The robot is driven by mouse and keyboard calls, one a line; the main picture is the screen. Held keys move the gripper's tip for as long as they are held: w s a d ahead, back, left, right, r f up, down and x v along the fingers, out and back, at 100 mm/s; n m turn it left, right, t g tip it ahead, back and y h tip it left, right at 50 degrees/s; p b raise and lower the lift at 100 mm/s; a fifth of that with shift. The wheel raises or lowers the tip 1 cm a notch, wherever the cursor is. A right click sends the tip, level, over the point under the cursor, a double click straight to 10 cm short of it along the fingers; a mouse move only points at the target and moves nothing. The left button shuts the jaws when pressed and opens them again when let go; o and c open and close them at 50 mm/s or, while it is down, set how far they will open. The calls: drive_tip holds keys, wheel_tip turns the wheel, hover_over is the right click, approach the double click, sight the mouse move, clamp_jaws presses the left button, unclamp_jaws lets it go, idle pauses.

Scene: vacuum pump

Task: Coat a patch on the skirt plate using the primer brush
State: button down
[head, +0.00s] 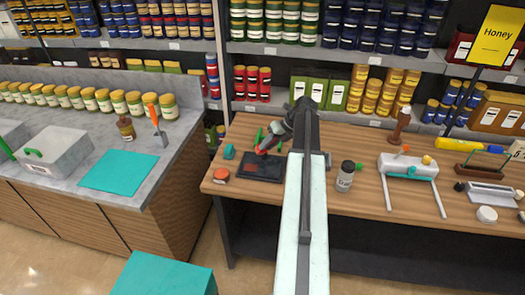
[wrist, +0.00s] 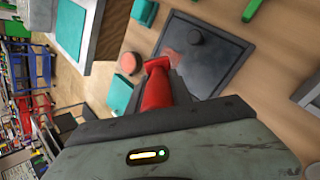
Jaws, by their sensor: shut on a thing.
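My gripper (head: 272,140) is at the left part of the wooden table, over a dark flat plate (head: 262,172), which I take for the skirt plate. In the wrist view, my gripper (wrist: 160,80) is shut on a red-handled tool (wrist: 157,88), which I take for the primer brush. Its red end points toward the plate (wrist: 215,70). The bristles are not clearly visible, and I cannot tell whether they touch the plate.
An orange disc (head: 221,175) and a teal block (head: 229,151) lie left of the plate. A dark-capped jar (head: 346,177) and a white frame with teal handle (head: 409,168) stand to the right on the wooden table (head: 372,205). A stone counter (head: 180,150) lies left, across a gap.

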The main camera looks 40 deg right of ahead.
drive_tip(key=shift+w+a+f+b, duration=0.1)
drive_tip(key=shift+w+f+b, duration=0.05)
drive_tip(key=shift+f+b, duration=0.75)
wheel_tip(320, 180, down, 3)
drive_tip(key=b, duration=0.2)
drive_tip(key=shift+b, duration=0.35)
drive_tip(key=shift+r, duration=0.2)
